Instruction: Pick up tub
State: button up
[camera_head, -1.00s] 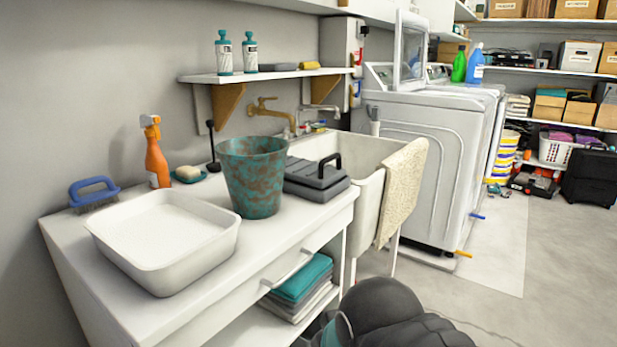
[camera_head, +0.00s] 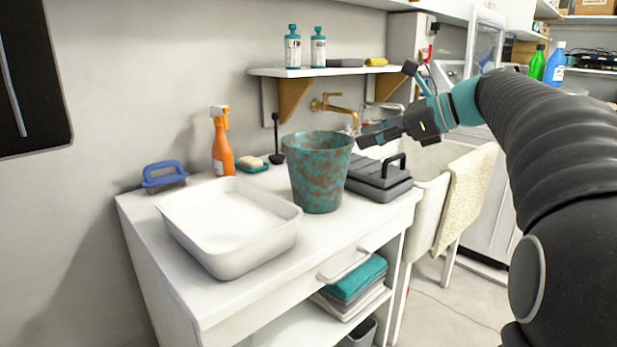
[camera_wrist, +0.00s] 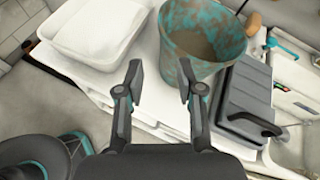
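A white rectangular tub (camera_head: 228,228), shallow and open-topped, sits upright at the left of the white counter. It also shows at the upper left of the wrist view (camera_wrist: 98,28). A teal and rust-brown bucket (camera_head: 318,175) stands just right of it. My gripper (camera_head: 364,138) is above the counter, close to the bucket's right rim and well to the right of the tub. In the wrist view my gripper (camera_wrist: 161,80) has its two fingers spread apart with nothing between them. The bucket (camera_wrist: 195,62) is just beyond the right finger. The tub is beyond the left finger.
A grey case with a handle (camera_head: 378,180) lies right of the bucket, before the sink. Behind the tub are a blue brush (camera_head: 164,176), an orange spray bottle (camera_head: 222,145) and a soap dish (camera_head: 252,165). A wall shelf (camera_head: 320,72) overhangs the counter's back.

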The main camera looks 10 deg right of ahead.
send_near(316, 152)
jog(key=w+r+x, duration=0.1)
jog(key=x, duration=0.4)
jog(key=shift+m+y, duration=0.3)
jog(key=shift+s+f+b+x, duration=0.15)
jog(key=shift+b+x, duration=0.15)
jog(key=shift+x, duration=0.9)
jog(key=shift+s+f+b+x, duration=0.1)
jog(key=shift+b+x, duration=0.15)
jog(key=shift+x, duration=0.95)
